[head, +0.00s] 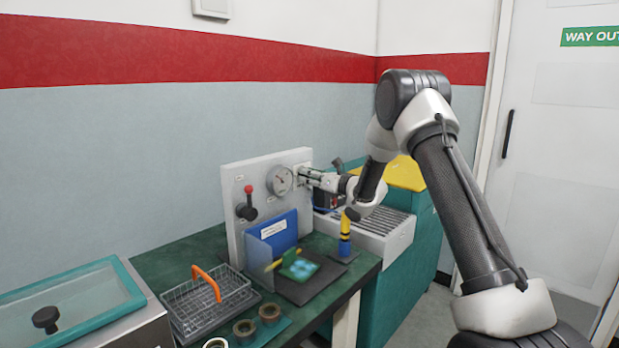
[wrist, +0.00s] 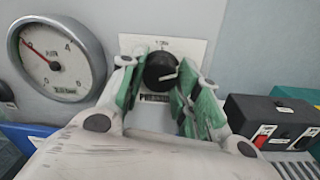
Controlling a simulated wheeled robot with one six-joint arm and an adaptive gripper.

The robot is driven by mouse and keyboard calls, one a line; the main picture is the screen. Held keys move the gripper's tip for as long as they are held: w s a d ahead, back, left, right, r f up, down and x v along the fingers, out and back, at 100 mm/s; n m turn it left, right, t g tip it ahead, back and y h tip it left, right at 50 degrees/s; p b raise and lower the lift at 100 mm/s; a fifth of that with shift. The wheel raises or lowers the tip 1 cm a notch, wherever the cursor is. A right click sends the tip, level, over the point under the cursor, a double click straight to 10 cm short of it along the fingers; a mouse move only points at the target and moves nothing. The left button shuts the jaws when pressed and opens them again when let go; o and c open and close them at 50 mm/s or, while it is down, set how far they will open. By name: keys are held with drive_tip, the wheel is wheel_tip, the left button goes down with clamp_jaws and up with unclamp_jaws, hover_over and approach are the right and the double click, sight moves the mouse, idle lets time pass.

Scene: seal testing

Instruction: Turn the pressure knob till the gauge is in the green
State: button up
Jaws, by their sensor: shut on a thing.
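The black pressure knob (wrist: 158,72) sits on a white plate marked "PRESSURE" on the upright panel (head: 237,180). My gripper (wrist: 160,82) is shut on the knob, its green-padded fingers on either side. In the head view my gripper (head: 304,176) reaches the panel from the right and hides the knob. A white mark on the knob points to the right. The round gauge (wrist: 57,60) is left of the knob, and also shows in the head view (head: 280,181). Its red needle points up and left. I cannot make out a green band.
A red-topped lever (head: 248,203) stands left of the gauge. Below are a blue holder (head: 276,232), a wire basket (head: 207,300) with an orange handle and a yellow-and-blue tool (head: 345,236). A black box (wrist: 270,118) with switches lies right of the knob.

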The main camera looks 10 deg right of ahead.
drive_tip(key=shift+f, duration=0.25)
drive_tip(key=o, duration=1)
drive_tip(key=shift+o, duration=0.3)
drive_tip(key=shift+r, duration=0.1)
drive_tip(key=v, duration=1.2)
drive_tip(key=shift+d, duration=0.1)
